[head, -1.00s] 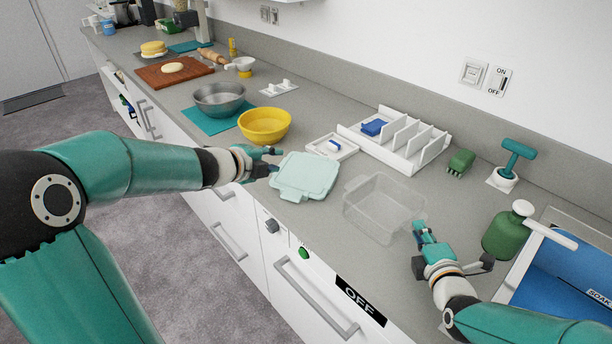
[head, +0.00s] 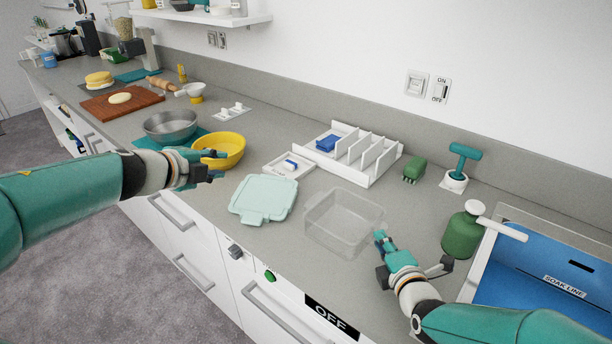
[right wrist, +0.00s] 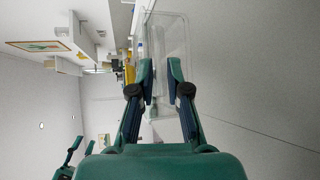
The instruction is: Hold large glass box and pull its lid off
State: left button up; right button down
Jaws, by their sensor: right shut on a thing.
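The clear large glass box (head: 343,222) stands without its lid on the counter. My right gripper (head: 382,241) is shut on its right-hand wall; the right wrist view shows the two fingers (right wrist: 161,75) on either side of the clear wall (right wrist: 176,40). The pale mint lid (head: 264,196) lies on the counter to the left of the box, apart from it. My left gripper (head: 218,167) is open and empty, left of the lid and in front of the yellow bowl.
The yellow bowl (head: 220,149) and a metal bowl (head: 170,126) stand behind my left gripper. A white divided rack (head: 365,155) and a small white tray (head: 280,165) are behind the box. A green bottle (head: 461,238) and a blue sink (head: 545,265) are at the right.

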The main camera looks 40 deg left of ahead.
jog(key=shift+s+f, duration=0.15)
jog(key=shift+f, duration=0.3)
jog(key=c, duration=1.1)
grip_release()
jog(key=shift+o, duration=0.2)
jog(key=shift+r, duration=0.15)
jog(key=shift+r, duration=0.1)
jog(key=v, duration=1.1)
jog(key=shift+s+d+r, duration=0.1)
jog(key=shift+s+d, duration=0.05)
jog(key=shift+d, duration=0.15)
